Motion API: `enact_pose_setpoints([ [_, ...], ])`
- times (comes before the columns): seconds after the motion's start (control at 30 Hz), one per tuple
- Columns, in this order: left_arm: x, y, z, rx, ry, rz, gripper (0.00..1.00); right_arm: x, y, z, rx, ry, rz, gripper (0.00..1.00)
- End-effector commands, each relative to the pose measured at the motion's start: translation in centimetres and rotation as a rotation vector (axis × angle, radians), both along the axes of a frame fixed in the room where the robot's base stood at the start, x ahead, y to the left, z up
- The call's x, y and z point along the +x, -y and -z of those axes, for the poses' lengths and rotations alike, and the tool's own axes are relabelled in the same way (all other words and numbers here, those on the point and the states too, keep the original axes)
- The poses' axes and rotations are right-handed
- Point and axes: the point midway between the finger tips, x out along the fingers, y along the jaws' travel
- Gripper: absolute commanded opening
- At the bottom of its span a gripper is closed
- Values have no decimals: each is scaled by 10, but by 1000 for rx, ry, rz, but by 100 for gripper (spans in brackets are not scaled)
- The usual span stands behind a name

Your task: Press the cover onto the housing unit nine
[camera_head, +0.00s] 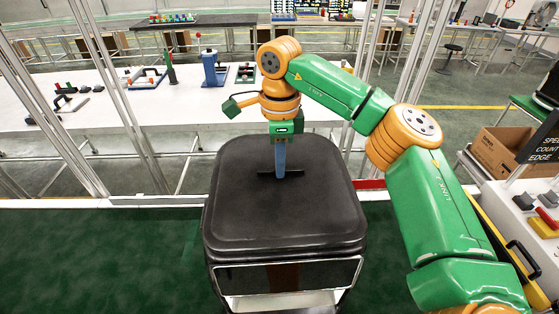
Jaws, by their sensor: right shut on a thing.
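The black cover (240,210) is a broad, rounded square lid on top of the housing unit (235,277) in the middle of the view. A dark seam runs along the front between the cover's rim and the housing; I cannot tell whether they meet fully. My right gripper (280,174) comes down from above, near the middle of the cover. Its blue fingers are shut on the small black handle bar (266,175) on the cover's top. The fingers partly hide the handle. My left gripper is not in view.
A white table (120,115) with coloured fixtures stands behind to the left. A blue device (213,70) is on it. Metal posts (405,80) rise behind. A cardboard box (500,150) and a panel with coloured buttons (540,215) are at the right. Green floor (100,260) lies clear at left.

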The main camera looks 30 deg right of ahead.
Motion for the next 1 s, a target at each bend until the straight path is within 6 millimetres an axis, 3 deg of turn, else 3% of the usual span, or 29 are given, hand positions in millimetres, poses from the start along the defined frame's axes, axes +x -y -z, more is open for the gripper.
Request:
enact_pose_setpoints([
  [1.0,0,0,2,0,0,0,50,0,0,8,0,0,0,0],
])
